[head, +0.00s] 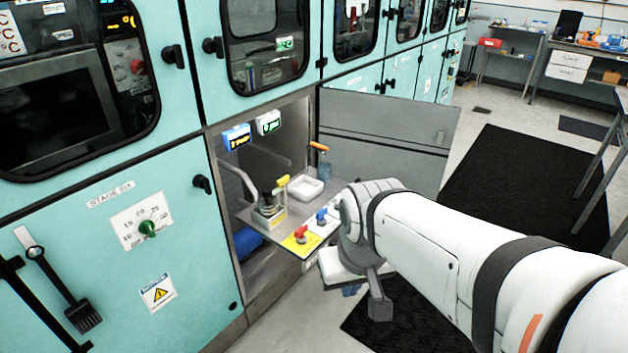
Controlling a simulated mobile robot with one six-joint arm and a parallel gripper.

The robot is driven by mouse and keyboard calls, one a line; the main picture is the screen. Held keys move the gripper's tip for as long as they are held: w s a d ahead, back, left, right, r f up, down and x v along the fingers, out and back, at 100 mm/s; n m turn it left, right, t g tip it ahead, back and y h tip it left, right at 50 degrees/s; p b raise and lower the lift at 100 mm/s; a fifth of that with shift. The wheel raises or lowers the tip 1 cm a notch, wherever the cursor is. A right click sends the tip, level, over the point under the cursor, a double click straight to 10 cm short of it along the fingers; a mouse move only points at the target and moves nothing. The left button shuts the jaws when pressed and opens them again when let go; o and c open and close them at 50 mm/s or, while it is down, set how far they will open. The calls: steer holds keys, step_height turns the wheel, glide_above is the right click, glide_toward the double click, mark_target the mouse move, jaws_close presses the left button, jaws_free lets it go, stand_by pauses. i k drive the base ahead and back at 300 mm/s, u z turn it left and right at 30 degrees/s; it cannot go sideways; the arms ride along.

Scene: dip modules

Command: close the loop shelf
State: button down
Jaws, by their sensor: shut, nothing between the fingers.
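The loop shelf (290,214) is a grey metal shelf in the open lower bay of the teal cabinet. It is pulled out, its front part sticking out past the bay opening. My gripper (378,308) is just in front and to the right of the shelf's front edge, pointing down. It is shut and empty. My wrist hides the shelf's right front corner, so I cannot tell whether they touch.
The bay door (395,128) stands open to the right behind my arm. A black mat (520,190) lies on open floor to the right.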

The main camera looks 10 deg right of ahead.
mark_target(312, 199)
steer(key=z, duration=0.05)
steer(key=i, duration=1)
steer(key=u, duration=0.05)
